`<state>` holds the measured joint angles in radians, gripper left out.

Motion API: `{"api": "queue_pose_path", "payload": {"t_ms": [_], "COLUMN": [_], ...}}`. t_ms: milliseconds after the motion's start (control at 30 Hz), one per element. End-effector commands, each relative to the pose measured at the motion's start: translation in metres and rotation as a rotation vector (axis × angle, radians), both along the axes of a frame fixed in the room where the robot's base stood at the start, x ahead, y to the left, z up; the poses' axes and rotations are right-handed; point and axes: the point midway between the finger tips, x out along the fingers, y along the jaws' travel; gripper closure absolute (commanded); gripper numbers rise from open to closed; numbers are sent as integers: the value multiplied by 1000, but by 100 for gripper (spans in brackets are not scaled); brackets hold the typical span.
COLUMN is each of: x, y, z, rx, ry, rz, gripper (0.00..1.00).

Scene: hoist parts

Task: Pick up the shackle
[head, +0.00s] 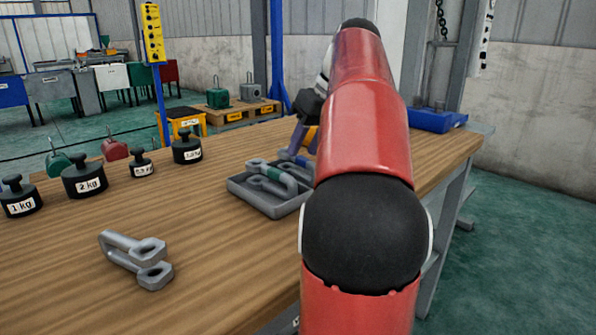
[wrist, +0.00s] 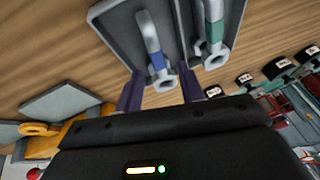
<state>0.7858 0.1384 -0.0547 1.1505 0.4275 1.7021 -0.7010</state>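A grey shackle with a blue band (wrist: 152,45) lies in a shallow grey tray (head: 239,190). A second shackle with a green band (wrist: 214,28) lies beside it in the tray; it also shows in the head view (head: 275,176). A third, plain grey shackle (head: 133,262) lies on the bench at the front left. My gripper (wrist: 161,76) has purple fingers, set apart on either side of the blue-banded shackle's eye end. The fingers look open, and I see no grip on it. In the head view my arm hides part of the tray, and the blue-banded shackle is partly covered.
Black weights, including a 2 kg one (head: 85,177), stand along the left of the wooden bench (head: 215,270). A blue tray (head: 437,120) sits at the bench's far right. Yellow things stand behind my gripper. The bench between the plain shackle and the tray is clear.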

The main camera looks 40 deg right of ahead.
Motion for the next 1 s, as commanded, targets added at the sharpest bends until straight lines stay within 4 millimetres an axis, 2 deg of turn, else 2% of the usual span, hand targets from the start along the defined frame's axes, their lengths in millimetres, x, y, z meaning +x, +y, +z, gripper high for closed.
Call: {"api": "queue_pose_path", "payload": {"t_ms": [33,167,433,467,733,1000], "x": [1,8,10,10,10,10], "y": [1,4,4,4,4,4], "z": [-11,-23,-25,-25,-25,-24], "rx": [1,1,-1,-1,0,-1], "ry": [1,1,0,0,0,-1], "rz": [1,1,0,0,-1,-1], "gripper": [61,61,61,62,98,100]}}
